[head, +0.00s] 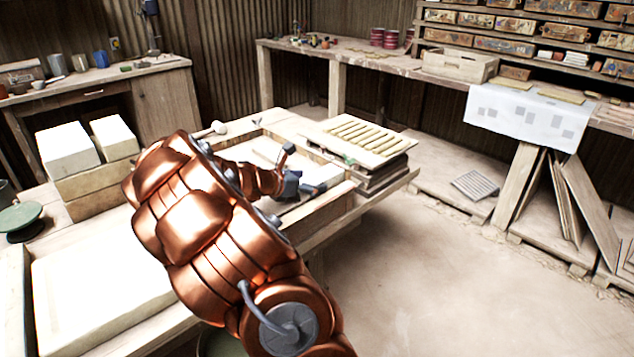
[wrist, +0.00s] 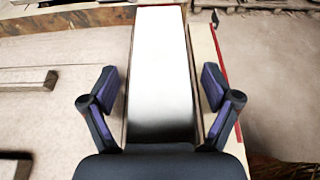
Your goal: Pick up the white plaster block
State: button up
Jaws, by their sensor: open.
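In the wrist view a long, smooth white block (wrist: 160,50) runs up the middle of the picture, between the two fingers of my gripper (wrist: 160,90). The fingers are open, with a gap on either side of the block, and do not appear to touch it. The near end of the block is shaded and hidden by the gripper's body. In the head view my gripper (head: 291,184) is over the wooden frame on the bench. A pale piece (head: 318,170) shows just behind it, partly hidden by the gripper and arm.
A slatted rack (head: 362,134) stands on a stack right of my gripper. The wooden frame's rim (head: 335,205) surrounds the gripper area. Open floor (head: 440,270) lies to the right.

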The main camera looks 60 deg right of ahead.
jog(key=shift+d, duration=0.1)
jog(key=c, duration=1.6)
